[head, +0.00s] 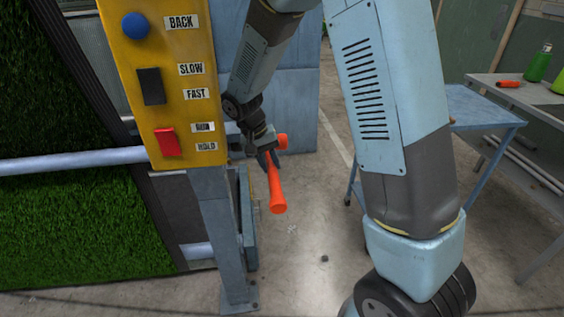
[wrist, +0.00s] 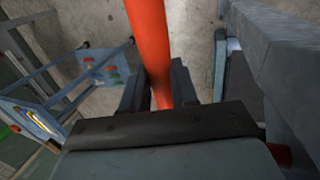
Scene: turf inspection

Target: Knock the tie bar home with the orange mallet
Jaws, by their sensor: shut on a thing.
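The orange mallet (head: 277,192) is in my gripper (head: 268,158), beside the yellow panel's post. Its shaft slants down to a flared end, and another orange part shows just right of the jaws. In the wrist view the orange shaft (wrist: 148,45) runs between the two dark fingers of my gripper (wrist: 155,88), which are shut on it. A small red end also shows at the lower right of that view. I cannot pick out the tie bar for certain; the low blue-grey frame (head: 247,225) behind the post is partly hidden.
A yellow control panel (head: 150,60) on a blue-grey post (head: 219,240) stands close left of my gripper. Green turf (head: 60,225) and a pale roller bar (head: 70,162) are further left. A blue table (head: 485,108) stands right. Concrete floor between is mostly clear.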

